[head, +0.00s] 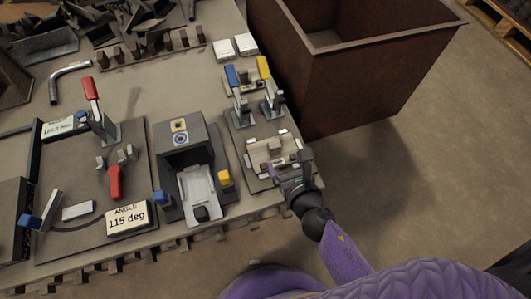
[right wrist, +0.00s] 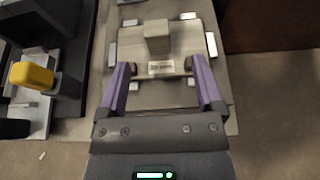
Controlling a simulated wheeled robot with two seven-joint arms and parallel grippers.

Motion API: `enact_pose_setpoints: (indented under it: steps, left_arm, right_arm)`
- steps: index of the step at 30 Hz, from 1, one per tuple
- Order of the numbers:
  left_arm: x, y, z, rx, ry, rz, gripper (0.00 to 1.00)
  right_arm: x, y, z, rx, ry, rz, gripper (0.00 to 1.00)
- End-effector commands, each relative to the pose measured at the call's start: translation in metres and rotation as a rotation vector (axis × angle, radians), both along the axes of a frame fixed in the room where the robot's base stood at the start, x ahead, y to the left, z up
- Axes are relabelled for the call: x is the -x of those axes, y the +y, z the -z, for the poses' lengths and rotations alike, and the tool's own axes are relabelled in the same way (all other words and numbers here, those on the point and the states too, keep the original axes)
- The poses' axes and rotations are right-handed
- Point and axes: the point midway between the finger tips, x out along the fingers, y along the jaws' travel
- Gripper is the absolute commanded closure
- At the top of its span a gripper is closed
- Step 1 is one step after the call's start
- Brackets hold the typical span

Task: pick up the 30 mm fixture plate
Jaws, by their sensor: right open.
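The fixture plate is a pale metal plate with a raised block and a small printed label on its near edge. In the right wrist view the plate (right wrist: 182,92) lies flat between locating blocks, with its block (right wrist: 157,36) standing up. In the head view the plate (head: 268,150) sits near the table's right edge. My right gripper (head: 285,170) is at its near right side. In the right wrist view my right gripper (right wrist: 161,80) is open, its two purple fingers on either side of the label. I cannot tell whether they touch the plate. My left gripper is not in view.
Toggle clamps with blue (head: 232,76) and yellow (head: 263,68) handles stand just behind the plate. A dark fixture (head: 182,140) with a yellow knob (head: 224,178) is at its left. A brown bin (head: 370,75) stands beyond the table. Open floor lies right.

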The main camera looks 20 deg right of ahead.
Motion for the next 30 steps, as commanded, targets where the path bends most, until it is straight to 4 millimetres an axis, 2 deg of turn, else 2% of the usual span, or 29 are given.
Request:
enact_pose_setpoints:
  steps: [7, 8, 10, 12, 15, 20, 23, 30]
  left_arm:
    - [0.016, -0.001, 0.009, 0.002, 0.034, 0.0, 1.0]
    - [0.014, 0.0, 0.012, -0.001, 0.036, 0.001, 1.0]
    - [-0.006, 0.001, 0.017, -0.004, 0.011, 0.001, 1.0]
    - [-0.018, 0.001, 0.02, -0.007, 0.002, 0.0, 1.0]
    - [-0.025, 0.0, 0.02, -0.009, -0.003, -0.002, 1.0]
    - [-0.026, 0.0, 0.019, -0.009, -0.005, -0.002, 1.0]
    - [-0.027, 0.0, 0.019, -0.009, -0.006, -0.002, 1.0]
    - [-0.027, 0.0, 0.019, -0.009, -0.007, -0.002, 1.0]
  right_arm:
    - [-0.04, 0.005, 0.02, -0.005, 0.003, 0.001, 0.15]
    - [-0.046, 0.006, 0.023, -0.005, 0.003, 0.001, 0.15]
    - [-0.057, 0.006, 0.027, -0.004, 0.004, 0.002, 0.15]
    - [-0.064, 0.006, 0.029, -0.005, 0.004, 0.003, 0.15]
    - [-0.068, 0.007, 0.029, -0.004, 0.003, 0.003, 0.15]
    - [-0.068, 0.007, 0.027, -0.005, 0.003, 0.003, 0.15]
    - [-0.068, 0.007, 0.027, -0.006, 0.003, 0.004, 0.32]
    - [-0.068, 0.007, 0.028, -0.006, 0.003, 0.004, 0.82]
